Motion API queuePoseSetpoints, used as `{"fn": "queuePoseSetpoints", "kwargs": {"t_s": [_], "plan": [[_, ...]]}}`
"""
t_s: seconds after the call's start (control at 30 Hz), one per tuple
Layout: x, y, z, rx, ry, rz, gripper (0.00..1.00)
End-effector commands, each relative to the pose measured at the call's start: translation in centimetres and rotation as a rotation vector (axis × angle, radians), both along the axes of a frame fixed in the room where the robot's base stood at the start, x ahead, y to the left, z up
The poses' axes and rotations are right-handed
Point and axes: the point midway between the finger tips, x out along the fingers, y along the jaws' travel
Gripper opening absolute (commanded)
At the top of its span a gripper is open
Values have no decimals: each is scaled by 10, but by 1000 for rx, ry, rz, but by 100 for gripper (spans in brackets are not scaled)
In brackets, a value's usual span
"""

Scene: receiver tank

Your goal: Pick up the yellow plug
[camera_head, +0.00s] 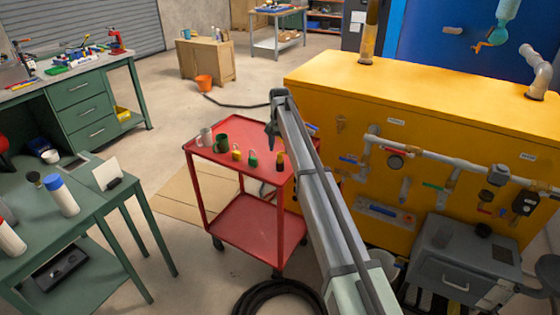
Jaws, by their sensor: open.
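A red cart (228,172) carries several small items on its top tray. A small yellow piece (237,154), which looks like the yellow plug, stands near the middle of the tray. A second item (280,163), dark above and yellowish below, stands near the right front corner; at this size I cannot tell exactly what it is. My gripper (271,143) points down above the right part of the cart top, to the right of the yellow piece and apart from it. It appears empty. Its jaws are small and seen from behind the arm.
A green item (253,162) stands between the two yellowish ones. A green mug (221,144) and a grey cup (206,137) stand to the left. The yellow tank (430,100) with pipes rises right of the cart. A green table (100,215) is at left.

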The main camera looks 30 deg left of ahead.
Motion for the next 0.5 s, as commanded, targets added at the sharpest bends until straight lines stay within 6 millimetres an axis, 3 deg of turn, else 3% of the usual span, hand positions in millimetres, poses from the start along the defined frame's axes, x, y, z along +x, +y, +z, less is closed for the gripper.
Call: {"fn": "queuePoseSetpoints", "kwargs": {"t_s": [0.3,0.5], "plan": [[-2,-2,-39,0,1,0,55],[-1,-1,-47,1,-1,0,55]]}}
